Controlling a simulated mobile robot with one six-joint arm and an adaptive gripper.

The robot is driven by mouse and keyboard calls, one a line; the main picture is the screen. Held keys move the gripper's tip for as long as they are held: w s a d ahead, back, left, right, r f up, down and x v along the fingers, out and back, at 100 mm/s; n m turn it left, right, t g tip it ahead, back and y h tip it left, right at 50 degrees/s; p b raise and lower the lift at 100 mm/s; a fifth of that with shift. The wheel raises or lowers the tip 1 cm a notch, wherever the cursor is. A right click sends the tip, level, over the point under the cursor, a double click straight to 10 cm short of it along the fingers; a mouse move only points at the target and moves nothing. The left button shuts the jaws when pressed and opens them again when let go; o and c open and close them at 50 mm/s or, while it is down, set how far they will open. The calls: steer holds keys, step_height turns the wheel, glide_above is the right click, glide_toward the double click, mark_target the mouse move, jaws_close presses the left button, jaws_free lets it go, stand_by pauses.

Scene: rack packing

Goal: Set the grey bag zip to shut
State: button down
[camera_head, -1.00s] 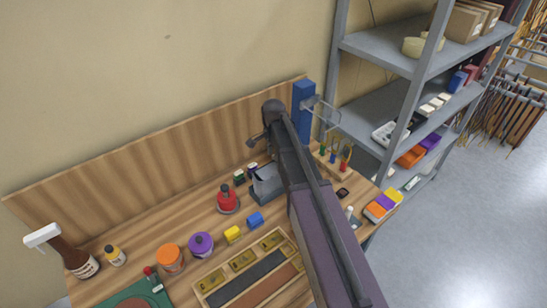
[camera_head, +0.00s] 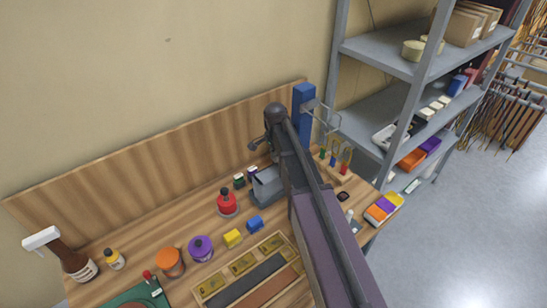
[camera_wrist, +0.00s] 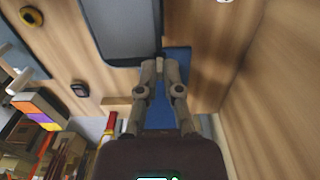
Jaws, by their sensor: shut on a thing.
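The grey bag (camera_head: 268,187) stands on the wooden bench, partly behind my arm in the head view. In the wrist view a large grey surface with a dark rim, which looks like the bag (camera_wrist: 125,28), fills the top middle. My gripper (camera_wrist: 165,64) has its fingertips close together at the lower edge of this surface, by its right corner. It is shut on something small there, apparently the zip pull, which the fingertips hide. I cannot tell how far the zip is closed. In the head view my arm hides the fingertips.
A blue post (camera_head: 303,118) with wire hooks stands just behind my arm. A wooden tray (camera_head: 205,293) lies in front. Grey shelving (camera_head: 385,50) rises at right.

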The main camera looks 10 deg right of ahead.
steer(key=c, duration=0.8)
jaws_free()
steer(key=shift+d, duration=0.1)
steer(key=shift+s+a, duration=0.15)
steer(key=shift+a, duration=0.15)
step_height(320, 180, up, 14)
steer(key=p, duration=1.3)
steer(key=shift+f+p, duration=0.1)
steer(key=shift+p, duration=0.3)
steer(key=s+f+n+b, duration=0.4)
steer(key=s+f+b, duration=0.1)
steer(key=s, duration=0.1)
steer(key=s+d+f+n+b, duration=0.1)
steer(key=s+f+n+b, duration=0.3)
steer(key=s, duration=0.3)
steer(key=s+d+f+n+b, duration=0.1)
steer(key=s+f+n+b, duration=0.3)
steer(key=s+f+b, duration=0.2)
steer(key=shift+s+d+f+n+b, duration=0.3)
steer(key=shift+s+f+b, duration=0.1)
steer(key=shift+f+b, duration=0.15)
